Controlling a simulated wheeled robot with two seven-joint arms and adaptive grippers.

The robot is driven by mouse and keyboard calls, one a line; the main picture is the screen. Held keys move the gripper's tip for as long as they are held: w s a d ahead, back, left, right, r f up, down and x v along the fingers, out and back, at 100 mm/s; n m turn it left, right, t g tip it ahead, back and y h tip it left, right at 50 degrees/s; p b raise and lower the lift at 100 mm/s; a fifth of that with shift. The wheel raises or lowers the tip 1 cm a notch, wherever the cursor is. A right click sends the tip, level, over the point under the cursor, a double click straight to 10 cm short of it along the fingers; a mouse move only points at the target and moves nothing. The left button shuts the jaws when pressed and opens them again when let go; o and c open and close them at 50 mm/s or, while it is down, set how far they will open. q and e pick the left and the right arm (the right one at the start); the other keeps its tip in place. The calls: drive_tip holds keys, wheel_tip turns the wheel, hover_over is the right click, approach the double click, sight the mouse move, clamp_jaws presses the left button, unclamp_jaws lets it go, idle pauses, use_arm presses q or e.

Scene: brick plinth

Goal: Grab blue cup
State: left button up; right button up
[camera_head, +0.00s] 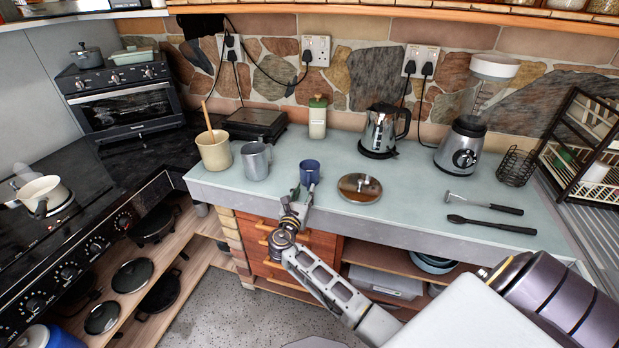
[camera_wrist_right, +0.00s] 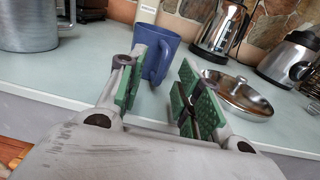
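The blue cup (camera_head: 310,172) stands upright on the pale counter, near its front edge. In the right wrist view the blue cup (camera_wrist_right: 152,50) is just beyond my fingertips, with its handle toward the right. My right gripper (camera_head: 299,193) is at the counter's front edge, just in front of the cup. In the wrist view my right gripper (camera_wrist_right: 160,88) is open, its green-padded fingers apart with nothing between them. The left finger overlaps part of the cup in that view. I cannot tell whether it touches. My left gripper is not in view.
A grey metal mug (camera_head: 256,161) and a tan pot (camera_head: 213,151) stand left of the cup. A round metal lid (camera_head: 359,188) lies close on its right. A kettle (camera_head: 381,130) and a pale bottle (camera_head: 317,119) stand behind.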

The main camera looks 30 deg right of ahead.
sight(308, 185)
drive_tip(key=x, duration=0.3)
drive_tip(key=shift+s+d+r, duration=0.15)
drive_tip(key=shift+r, duration=0.05)
drive_tip(key=shift+w+d+f, duration=0.1)
drive_tip(key=shift+w+d, duration=0.4)
drive_tip(key=shift+d, duration=0.05)
clamp_jaws()
